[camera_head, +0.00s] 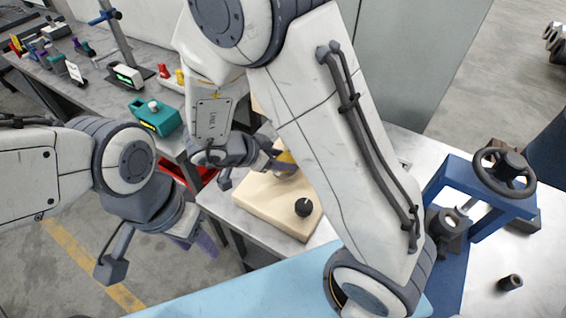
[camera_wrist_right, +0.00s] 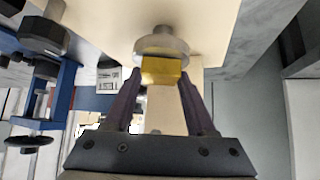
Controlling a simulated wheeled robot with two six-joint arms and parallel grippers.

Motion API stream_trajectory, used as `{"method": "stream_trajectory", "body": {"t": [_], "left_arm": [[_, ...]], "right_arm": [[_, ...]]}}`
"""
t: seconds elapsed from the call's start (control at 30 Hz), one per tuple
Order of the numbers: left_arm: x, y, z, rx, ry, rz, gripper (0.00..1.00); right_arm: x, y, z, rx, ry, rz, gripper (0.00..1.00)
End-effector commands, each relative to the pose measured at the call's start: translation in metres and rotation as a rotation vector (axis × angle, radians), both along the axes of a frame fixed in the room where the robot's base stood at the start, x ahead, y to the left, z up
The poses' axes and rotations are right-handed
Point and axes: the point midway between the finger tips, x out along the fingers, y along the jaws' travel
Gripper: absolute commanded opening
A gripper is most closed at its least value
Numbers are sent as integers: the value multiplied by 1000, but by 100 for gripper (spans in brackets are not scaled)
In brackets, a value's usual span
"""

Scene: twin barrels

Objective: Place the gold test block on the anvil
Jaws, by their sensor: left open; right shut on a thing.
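The gold test block (camera_wrist_right: 162,71) is between the purple fingertips of my right gripper (camera_wrist_right: 160,85) in the right wrist view. The gripper is shut on it. A pale round metal piece, seemingly the anvil (camera_wrist_right: 161,43), is right beside the block on a wooden board; I cannot tell whether they touch. In the head view, the gold block (camera_head: 286,158) shows partly at my right gripper (camera_head: 278,163), over the wooden board (camera_head: 262,218); the arm hides much there. My left gripper (camera_head: 205,244) is open and empty, low at the left, off the bench.
A dark round knob (camera_head: 303,207) stands on the board. A blue press with a black handwheel (camera_head: 503,172) stands at right. A teal device (camera_head: 154,117) and a red tray (camera_head: 203,174) are at the left bench. A light blue surface (camera_head: 270,288) lies in front.

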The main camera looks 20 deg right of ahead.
Motion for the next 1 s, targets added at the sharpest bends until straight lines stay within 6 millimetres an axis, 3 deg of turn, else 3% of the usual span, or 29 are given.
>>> {"method": "stream_trajectory", "body": {"t": [0.27, 0.3, 0.37, 0.77, 1.0], "left_arm": [[0, 0, 2, 0, 0, 0, 50], [0, 0, 2, 0, 0, 0, 50], [0, 0, 2, 0, 0, 0, 50], [0, 0, 2, 0, 0, 0, 50], [0, 0, 7, 0, 0, 0, 50]], "right_arm": [[0, -1, -2, -1, 1, 0, 0], [0, 0, -2, 0, 1, -1, 63], [0, 0, -2, 0, 1, -1, 86], [0, 1, 3, 2, -2, -1, 86], [-7, 31, 33, 4, -6, 5, 86]]}}
